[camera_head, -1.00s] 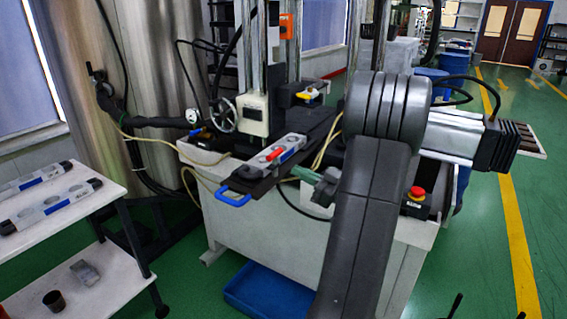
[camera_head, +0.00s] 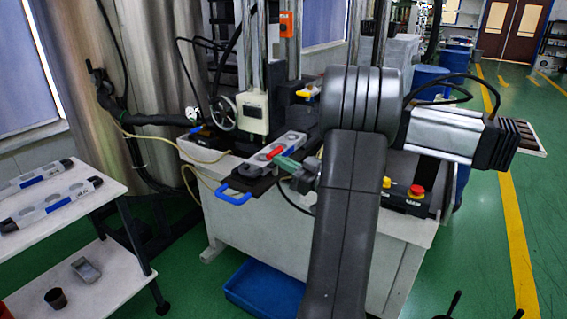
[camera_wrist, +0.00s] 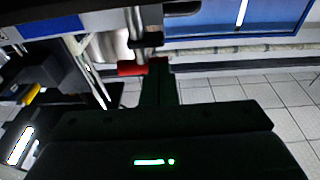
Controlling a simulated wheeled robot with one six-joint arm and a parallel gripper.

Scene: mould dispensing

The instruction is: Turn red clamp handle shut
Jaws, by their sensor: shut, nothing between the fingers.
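The red clamp handle (camera_head: 275,153) lies on the grey mould plate of the machine's slide, and only part of it shows behind my gripper in the head view. In the wrist view the red handle (camera_wrist: 132,69) points left from a metal post. My gripper (camera_head: 281,160) is shut and empty, with its greenish fingers right at the handle. In the wrist view the dark fingers (camera_wrist: 157,66) are closed together at the handle's right end. Whether they touch it I cannot tell. The slide has a blue pull handle (camera_head: 234,197) at its front.
A second clamp with a yellow handle (camera_head: 308,91) sits farther back. A red emergency button (camera_head: 417,190) is on the right of the bench. A white shelf (camera_head: 95,199) stands left; a blue bin (camera_head: 262,290) is on the floor.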

